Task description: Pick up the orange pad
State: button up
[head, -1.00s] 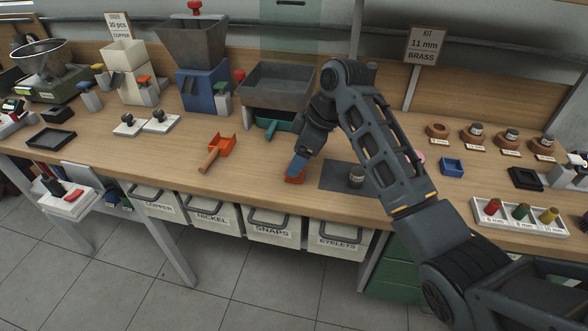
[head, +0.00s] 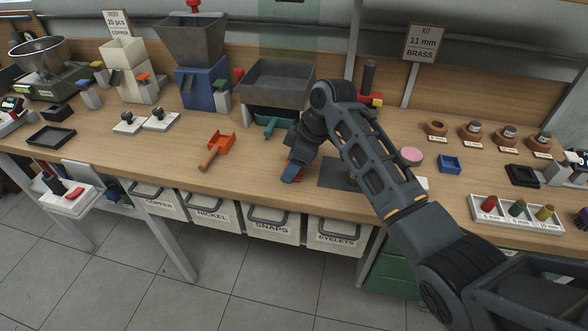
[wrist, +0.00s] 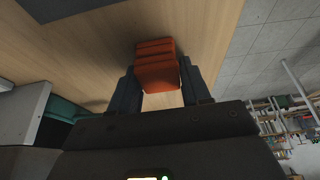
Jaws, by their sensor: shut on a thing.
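The orange pad (wrist: 157,74) sits between the two dark fingers of my gripper (wrist: 160,88) in the wrist view. The fingers are shut on its sides. Further orange layers show just beyond it; I cannot tell whether they are part of the same pad or a separate piece. In the head view my gripper (head: 291,172) is low over the bench near its front edge, and only slivers of orange show around the fingers. I cannot tell whether the pad is clear of the wood.
A dark mat (head: 333,174) lies just right of my gripper, partly behind my arm. An orange scoop (head: 220,143) lies to the left. A grey tray (head: 278,80) stands behind. Labelled bins (head: 273,223) hang under the front edge. A pink disc (head: 411,155) is at the right.

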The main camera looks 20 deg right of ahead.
jog(key=c, duration=0.3)
jog(key=shift+r, duration=0.4)
jog(key=v, duration=0.2)
jog(key=b+v, duration=0.1)
jog(key=shift+w+r, duration=0.2)
jog(key=shift+r, duration=0.25)
jog(key=s+d+r, duration=0.5)
jog(key=d+r, duration=0.1)
jog(key=d, duration=0.3)
jog(key=shift+s+r, duration=0.25)
jog(key=shift+s, duration=0.05)
jog(key=shift+d, duration=0.1)
